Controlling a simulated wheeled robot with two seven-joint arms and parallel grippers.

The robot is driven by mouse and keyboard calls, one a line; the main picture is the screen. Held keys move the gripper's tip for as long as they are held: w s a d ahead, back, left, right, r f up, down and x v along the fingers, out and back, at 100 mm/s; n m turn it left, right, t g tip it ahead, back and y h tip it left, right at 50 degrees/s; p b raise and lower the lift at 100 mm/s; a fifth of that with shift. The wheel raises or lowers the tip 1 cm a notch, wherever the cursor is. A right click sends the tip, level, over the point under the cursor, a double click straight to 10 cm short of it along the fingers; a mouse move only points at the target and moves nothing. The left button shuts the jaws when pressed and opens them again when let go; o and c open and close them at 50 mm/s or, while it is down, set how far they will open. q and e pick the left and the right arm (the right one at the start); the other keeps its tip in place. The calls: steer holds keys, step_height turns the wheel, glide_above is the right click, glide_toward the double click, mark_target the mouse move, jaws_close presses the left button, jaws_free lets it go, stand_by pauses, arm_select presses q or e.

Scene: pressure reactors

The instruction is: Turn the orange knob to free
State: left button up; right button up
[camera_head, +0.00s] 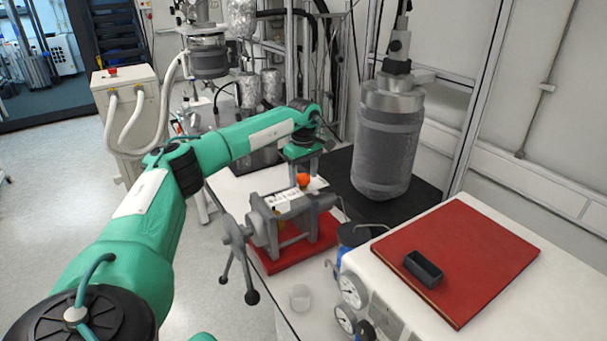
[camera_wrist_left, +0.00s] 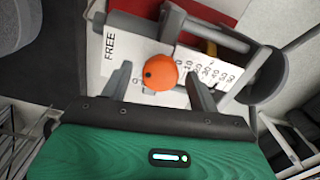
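The orange knob (camera_head: 303,180) sits at the back end of a grey clamp-like device (camera_head: 285,215) on a red base plate (camera_head: 300,250). In the left wrist view the round orange knob (camera_wrist_left: 160,72) has a small dark dot on its left side. It lies over a white scale plate (camera_wrist_left: 128,50) with "FREE" at the left and numbers at the right. My left gripper (camera_head: 303,172) is above the knob. In the wrist view its two fingers (camera_wrist_left: 160,85) are apart, one on each side of the knob, with visible gaps. My right gripper is not in view.
A large grey cylindrical vessel (camera_head: 387,140) stands behind the device to the right. A white box with gauges (camera_head: 352,290) carries a red board (camera_head: 455,262) and a small dark tray (camera_head: 423,269). A clear cup (camera_head: 300,297) stands in front. A handle with ball ends (camera_head: 237,255) sticks out left.

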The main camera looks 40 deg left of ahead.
mark_target(304, 177)
arm_select(q)
steer(key=shift+r, duration=0.4)
step_height(304, 177, up, 13)
steer(key=b, duration=0.3)
steer(key=shift+r, duration=0.1)
